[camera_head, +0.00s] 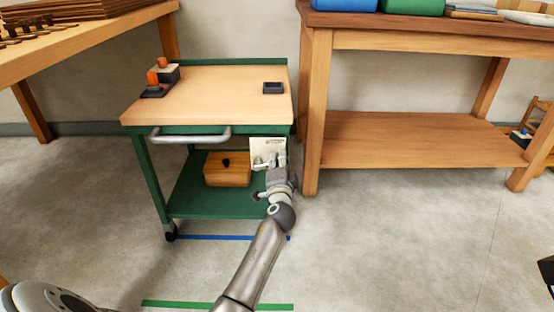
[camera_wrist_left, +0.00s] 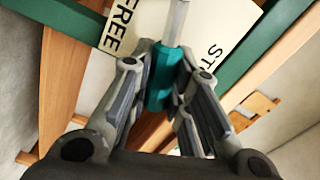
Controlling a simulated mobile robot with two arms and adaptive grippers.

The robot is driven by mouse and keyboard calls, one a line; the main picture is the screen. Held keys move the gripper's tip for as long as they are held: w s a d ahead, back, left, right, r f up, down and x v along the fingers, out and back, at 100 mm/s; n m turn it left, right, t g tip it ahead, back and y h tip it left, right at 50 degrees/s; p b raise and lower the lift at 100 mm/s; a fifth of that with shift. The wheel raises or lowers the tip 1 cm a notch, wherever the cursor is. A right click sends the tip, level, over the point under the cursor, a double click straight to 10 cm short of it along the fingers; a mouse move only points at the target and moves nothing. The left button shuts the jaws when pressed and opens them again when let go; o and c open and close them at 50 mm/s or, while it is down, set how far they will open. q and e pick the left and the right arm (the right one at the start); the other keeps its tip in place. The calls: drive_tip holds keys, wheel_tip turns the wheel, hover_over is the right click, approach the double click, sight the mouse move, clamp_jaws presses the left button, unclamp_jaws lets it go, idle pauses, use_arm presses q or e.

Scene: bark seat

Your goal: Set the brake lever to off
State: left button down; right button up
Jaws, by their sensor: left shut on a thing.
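The brake lever shows in the left wrist view as a pale metal shaft with a teal grip (camera_wrist_left: 161,82). Behind it is a cream plate (camera_wrist_left: 126,22) marked FREE at the left and what looks like STOP, partly hidden, at the right. The lever lies between the two words in that view. In the head view the plate (camera_head: 261,144) is on the cart's lower right front. My left gripper (camera_head: 275,168) is in front of it, shut on the teal grip, and hides most of the lever. My right gripper is not in view.
The green cart (camera_head: 153,184) has a wooden top and a front handle (camera_head: 190,135). A wooden box (camera_head: 227,170) sits on its lower shelf. A wooden workbench (camera_head: 312,130) stands close at the right. Blue (camera_head: 205,237) and green (camera_head: 180,304) floor strips lie in front.

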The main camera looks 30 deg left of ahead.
use_arm(q)
drive_tip(key=shift+w+d+f+m, duration=0.15)
drive_tip(key=shift+f+m, duration=0.3)
drive_tip(key=shift+m, duration=0.35)
drive_tip(key=shift+f, duration=0.1)
drive_tip(key=c, duration=1.3)
unclamp_jaws()
drive_tip(key=shift+c, duration=0.2)
drive_tip(key=shift+d, duration=0.1)
drive_tip(key=v, duration=1.2)
